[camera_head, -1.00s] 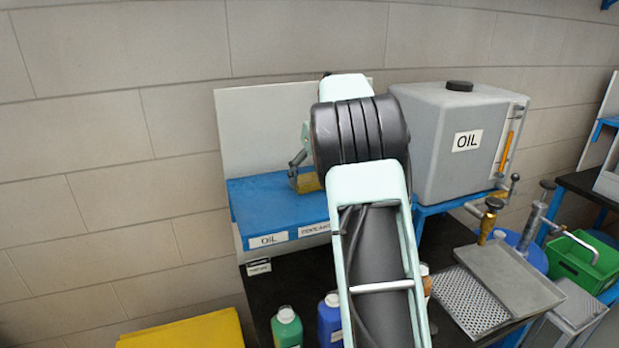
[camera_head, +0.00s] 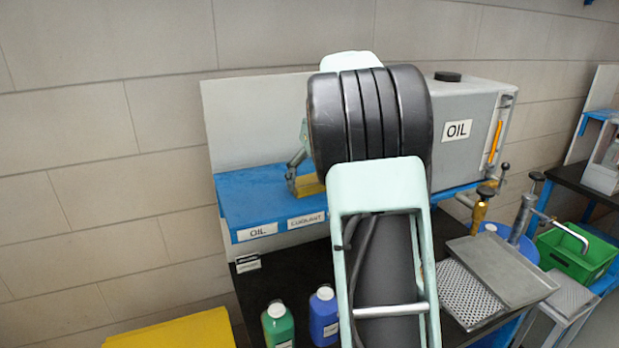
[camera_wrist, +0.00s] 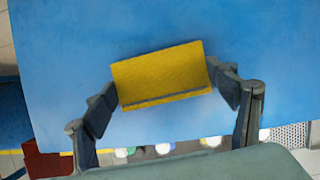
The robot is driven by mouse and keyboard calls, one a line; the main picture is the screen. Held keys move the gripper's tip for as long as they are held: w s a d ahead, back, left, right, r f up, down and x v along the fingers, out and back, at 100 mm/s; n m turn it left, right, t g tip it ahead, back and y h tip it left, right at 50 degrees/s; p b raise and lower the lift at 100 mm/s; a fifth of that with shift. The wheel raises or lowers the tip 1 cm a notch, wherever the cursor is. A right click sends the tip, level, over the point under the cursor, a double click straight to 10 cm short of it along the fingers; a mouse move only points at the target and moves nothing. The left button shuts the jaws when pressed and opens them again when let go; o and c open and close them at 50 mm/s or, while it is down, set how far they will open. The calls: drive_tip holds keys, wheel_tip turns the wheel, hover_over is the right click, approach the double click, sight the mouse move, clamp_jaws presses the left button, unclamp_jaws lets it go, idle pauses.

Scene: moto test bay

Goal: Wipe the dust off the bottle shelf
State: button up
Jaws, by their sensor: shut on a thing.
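The bottle shelf (camera_head: 245,190) is a blue board with OIL and COOLANT labels on its front edge. It fills most of the wrist view (camera_wrist: 70,50). My gripper (camera_wrist: 163,86) is shut on a yellow sponge (camera_wrist: 160,75), one finger at each end. The sponge is over the blue surface and seems to rest on it. In the head view my gripper (camera_head: 297,170) and the sponge (camera_head: 308,186) show at the left of my arm, which hides the shelf's right part. I cannot make out clear dust, only faint mottling on the blue.
A grey oil tank (camera_head: 470,150) stands right of the shelf. A pale panel (camera_head: 250,125) rises behind it. A green bottle (camera_head: 278,328) and a blue bottle (camera_head: 323,320) stand on the black bench below. Metal trays (camera_head: 500,270) lie at right. The shelf's left part is clear.

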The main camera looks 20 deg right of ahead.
sight(317, 195)
drive_tip(key=shift+s+b, duration=0.6)
drive_tip(key=shift+s, duration=1.65)
drive_tip(key=shift+r, duration=0.15)
wheel_tip(317, 195, up, 4)
drive_tip(key=p, duration=0.5)
drive_tip(key=shift+r, duration=0.9)
drive_tip(key=shift+r, duration=0.1)
drive_tip(key=shift+r, duration=1.4)
drive_tip(key=shift+s, duration=0.1)
